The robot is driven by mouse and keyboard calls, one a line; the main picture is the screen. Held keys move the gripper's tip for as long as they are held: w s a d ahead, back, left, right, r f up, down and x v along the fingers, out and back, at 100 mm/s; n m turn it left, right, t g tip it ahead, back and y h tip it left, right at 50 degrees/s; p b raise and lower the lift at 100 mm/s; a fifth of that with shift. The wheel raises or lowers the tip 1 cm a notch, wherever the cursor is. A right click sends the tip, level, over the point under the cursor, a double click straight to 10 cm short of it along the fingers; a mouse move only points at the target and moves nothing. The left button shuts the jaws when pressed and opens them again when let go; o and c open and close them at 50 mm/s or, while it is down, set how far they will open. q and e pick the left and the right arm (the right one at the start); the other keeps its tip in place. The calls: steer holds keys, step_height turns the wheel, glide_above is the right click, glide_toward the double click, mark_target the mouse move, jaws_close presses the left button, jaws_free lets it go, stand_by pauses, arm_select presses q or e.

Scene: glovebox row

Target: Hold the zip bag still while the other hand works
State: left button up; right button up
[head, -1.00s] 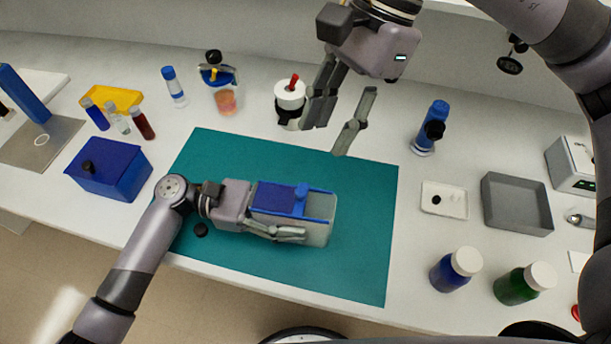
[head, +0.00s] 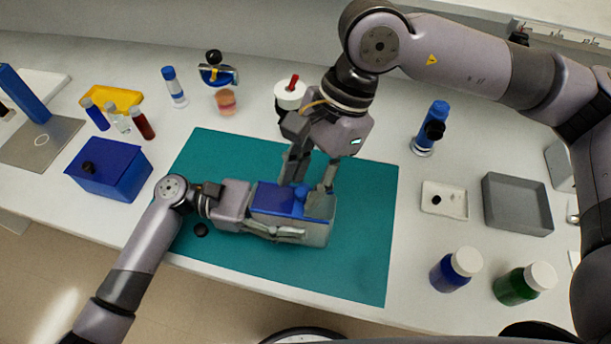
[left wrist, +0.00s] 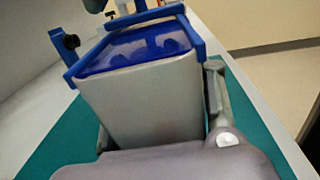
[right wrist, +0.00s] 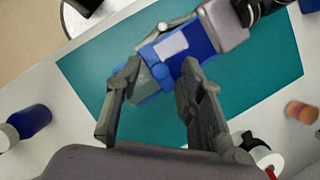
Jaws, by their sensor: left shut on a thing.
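The zip bag (head: 317,232) is a boxy pale grey body with a blue rim and dark blue top, over the teal mat (head: 365,240). A small blue knob stands at its rim. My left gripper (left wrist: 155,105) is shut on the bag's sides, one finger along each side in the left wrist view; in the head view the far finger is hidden. My right gripper (head: 312,178) is above the bag's right part, fingers apart. In the right wrist view the bag (right wrist: 152,60) lies beyond and between the open fingers; I cannot tell whether they touch it.
A blue box (head: 108,170) and several vials stand at left. A blue bottle (head: 448,272), green bottle (head: 517,287) and grey tray (head: 517,205) are at right. The mat's right part is clear.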

jaws_close()
stand_by(0.7)
